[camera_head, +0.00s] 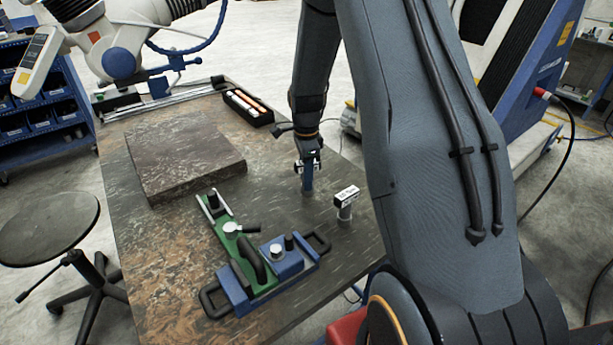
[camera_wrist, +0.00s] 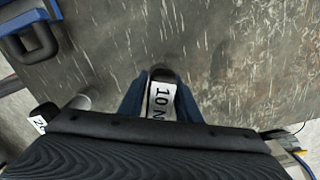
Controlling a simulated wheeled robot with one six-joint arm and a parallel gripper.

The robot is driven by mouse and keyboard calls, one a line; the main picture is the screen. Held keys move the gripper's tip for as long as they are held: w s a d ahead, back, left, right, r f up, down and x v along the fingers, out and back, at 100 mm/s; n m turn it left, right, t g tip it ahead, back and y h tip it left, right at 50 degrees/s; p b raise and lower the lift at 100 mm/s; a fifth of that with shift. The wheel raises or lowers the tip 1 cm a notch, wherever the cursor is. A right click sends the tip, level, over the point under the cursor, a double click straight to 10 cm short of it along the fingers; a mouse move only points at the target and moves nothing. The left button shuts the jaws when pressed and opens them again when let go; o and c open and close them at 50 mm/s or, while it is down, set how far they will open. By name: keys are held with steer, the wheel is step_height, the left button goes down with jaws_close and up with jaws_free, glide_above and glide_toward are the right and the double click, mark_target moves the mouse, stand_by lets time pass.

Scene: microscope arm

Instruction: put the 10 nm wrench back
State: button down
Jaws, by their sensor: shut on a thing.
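My gripper (camera_head: 308,187) points down over the right part of the table and is shut. In the wrist view, its two blue fingers (camera_wrist: 160,88) are on either side of the 10 nm wrench (camera_wrist: 161,101), whose white label reads "10 N". The wrench's lower part is hidden, and I cannot tell whether it touches the table. A second black piece with a white label (camera_head: 347,195) stands upright on a grey cylinder (camera_head: 345,213) to the right of my gripper. Its label (camera_wrist: 40,123) starts with "2" in the wrist view.
A blue and green fixture with handles (camera_head: 262,262) lies at the front of the table (camera_head: 165,265). A thick dark slab (camera_head: 185,150) is at the back left. A black tray (camera_head: 247,107) stands at the back edge. Bare tabletop lies between slab and gripper.

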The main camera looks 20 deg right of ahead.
steer(key=shift+f, duration=0.2)
steer(key=shift+f, duration=0.15)
steer(key=c, duration=1.3)
jaws_free()
